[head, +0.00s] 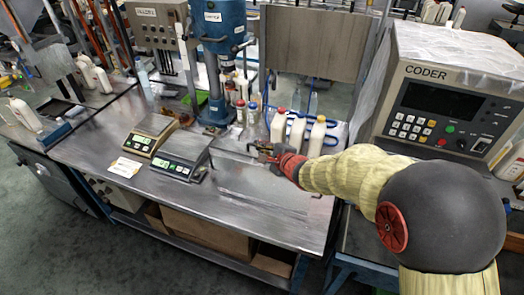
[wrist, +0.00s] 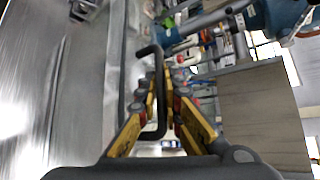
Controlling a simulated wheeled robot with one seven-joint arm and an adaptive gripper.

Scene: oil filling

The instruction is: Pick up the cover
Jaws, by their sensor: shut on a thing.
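My gripper (head: 268,153) is over the right part of the steel bench, with its red and black end pointing left. In the wrist view, its yellow-sided fingers (wrist: 160,105) are closed around a black bar handle (wrist: 161,80), which I take to be the cover's. The cover's body is hard to make out; a grey metal panel (head: 232,149) shows just left of my gripper in the head view. I cannot tell whether it is clear of the bench.
Two scales (head: 180,162) stand left on the bench (head: 250,215). Several white bottles (head: 298,133) stand close behind my gripper. A blue press (head: 220,60) is behind, and the coder machine (head: 450,95) is at right. The bench front is clear.

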